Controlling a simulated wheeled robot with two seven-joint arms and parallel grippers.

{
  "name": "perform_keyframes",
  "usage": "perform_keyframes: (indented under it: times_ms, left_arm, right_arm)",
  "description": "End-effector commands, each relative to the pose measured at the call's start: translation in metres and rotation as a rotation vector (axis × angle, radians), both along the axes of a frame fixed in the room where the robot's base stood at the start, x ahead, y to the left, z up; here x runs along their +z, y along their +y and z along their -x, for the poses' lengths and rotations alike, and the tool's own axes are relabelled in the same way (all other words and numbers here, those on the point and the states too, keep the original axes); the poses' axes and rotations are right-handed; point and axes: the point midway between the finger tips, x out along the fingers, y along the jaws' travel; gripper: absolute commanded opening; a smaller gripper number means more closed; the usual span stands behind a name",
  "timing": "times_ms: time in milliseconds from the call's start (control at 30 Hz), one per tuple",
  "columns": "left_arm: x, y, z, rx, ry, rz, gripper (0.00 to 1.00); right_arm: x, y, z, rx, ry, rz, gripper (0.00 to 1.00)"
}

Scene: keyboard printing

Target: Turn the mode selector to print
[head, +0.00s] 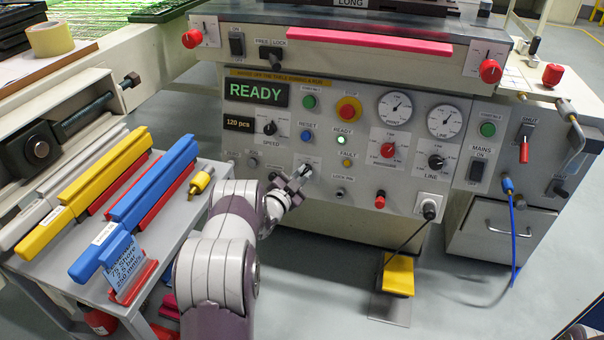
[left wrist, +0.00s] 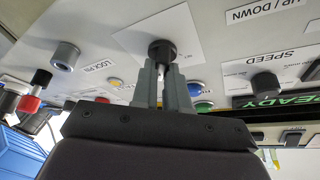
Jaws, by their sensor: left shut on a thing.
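The mode selector (left wrist: 162,48) is a black knob on a white plate (left wrist: 192,28) on the press's control panel; the plate's lettering is too small to read. In the head view the selector's plate (head: 313,160) is at the panel's lower left, and my gripper covers part of it. My left gripper (head: 299,178) reaches it from below left. In the left wrist view, the two grey fingers of my left gripper (left wrist: 162,68) are shut on the knob, one on each side. Which position the knob points to cannot be told. My right gripper is not in view.
The speed knob (head: 270,128), blue reset button (head: 306,135) and yellow fault light (head: 346,162) are close by on the panel. The green display (head: 256,93) reads READY. A side table (head: 191,200) with blue and yellow squeegees stands left of my arm.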

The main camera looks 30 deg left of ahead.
Motion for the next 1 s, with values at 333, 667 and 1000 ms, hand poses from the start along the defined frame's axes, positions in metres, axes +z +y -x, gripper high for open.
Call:
perform_keyframes:
  times_ms: [333, 667, 1000]
  left_arm:
    - [-0.0025, 0.0002, 0.0011, -0.04, 0.037, -0.121, 0.0]
    - [-0.0028, 0.0, 0.0011, -0.05, 0.042, -0.145, 0.0]
    - [-0.0026, 0.0001, 0.0009, -0.049, 0.042, -0.145, 0.39]
  right_arm:
    - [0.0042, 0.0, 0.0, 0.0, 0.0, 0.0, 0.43]
    - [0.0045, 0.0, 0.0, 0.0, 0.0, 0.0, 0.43]
    - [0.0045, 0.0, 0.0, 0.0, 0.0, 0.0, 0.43]
